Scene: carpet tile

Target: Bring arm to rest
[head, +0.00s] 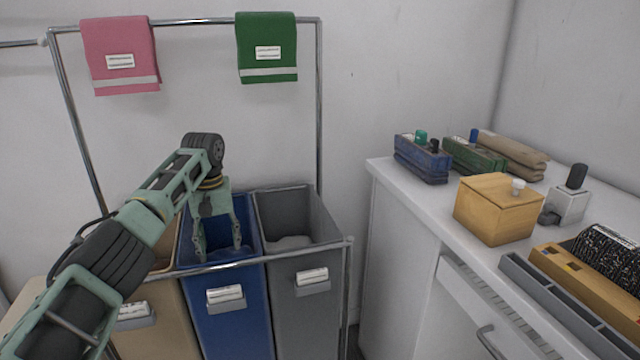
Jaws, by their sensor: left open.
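My left arm comes in from the left, and its left gripper (217,247) points down over the blue bin (232,315). Its two fingers are spread apart, at the bin's mouth, with nothing seen between them. The bin's inside is partly hidden behind the gripper. My right gripper does not show.
A grey bin (313,322) and a tan bin (160,320) flank the blue one in a metal frame. Pink (118,75) and green (266,72) towels hang from the rail above. A white counter (395,187) at right holds a wooden box (490,215) and several other items.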

